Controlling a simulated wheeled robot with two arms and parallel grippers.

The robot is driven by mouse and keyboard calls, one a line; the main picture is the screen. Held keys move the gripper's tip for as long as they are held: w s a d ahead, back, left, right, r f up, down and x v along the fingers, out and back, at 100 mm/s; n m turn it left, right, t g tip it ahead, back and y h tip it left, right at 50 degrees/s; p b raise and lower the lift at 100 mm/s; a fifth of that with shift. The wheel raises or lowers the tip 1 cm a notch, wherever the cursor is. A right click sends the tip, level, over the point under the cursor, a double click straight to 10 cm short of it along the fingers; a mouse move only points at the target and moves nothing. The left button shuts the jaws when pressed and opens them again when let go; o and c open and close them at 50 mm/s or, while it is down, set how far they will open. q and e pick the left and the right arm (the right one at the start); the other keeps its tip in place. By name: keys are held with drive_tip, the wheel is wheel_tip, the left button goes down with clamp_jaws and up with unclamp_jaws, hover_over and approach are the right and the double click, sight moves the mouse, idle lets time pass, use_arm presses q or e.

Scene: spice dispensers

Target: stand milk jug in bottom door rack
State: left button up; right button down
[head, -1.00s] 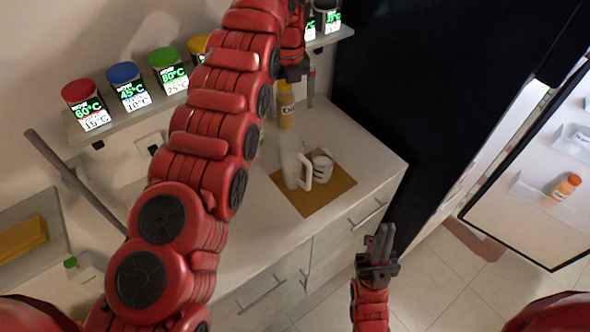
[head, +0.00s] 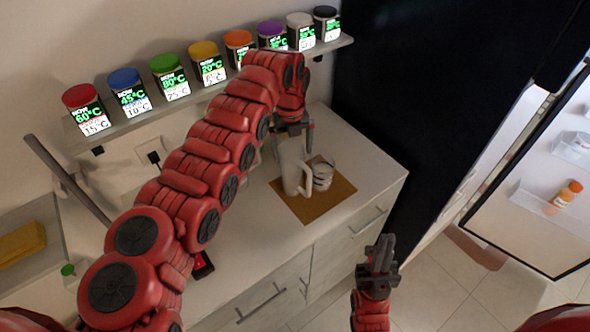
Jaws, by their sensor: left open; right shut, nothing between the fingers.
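The white milk jug (head: 292,172) stands upright on a brown mat on the counter, its handle facing right. My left gripper (head: 293,141) is open at the jug's top, with one finger showing at the right of the rim. I cannot tell whether the fingers straddle or touch the jug. My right gripper (head: 382,254) is shut and empty, low in front of the counter. The fridge door stands open at the right. Its bottom rack (head: 532,202) holds an orange-capped bottle (head: 567,193), with free room to the bottle's left.
White stacked cups (head: 322,174) stand close to the right of the jug on the mat (head: 306,208). A shelf (head: 150,112) with several coloured-lid spice dispensers runs along the wall above my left arm. The dark fridge side (head: 400,90) rises right of the counter.

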use_arm(q)
wheel_tip(320, 180, down, 2)
drive_tip(key=shift+f, duration=0.1)
clamp_jaws()
idle(0.5)
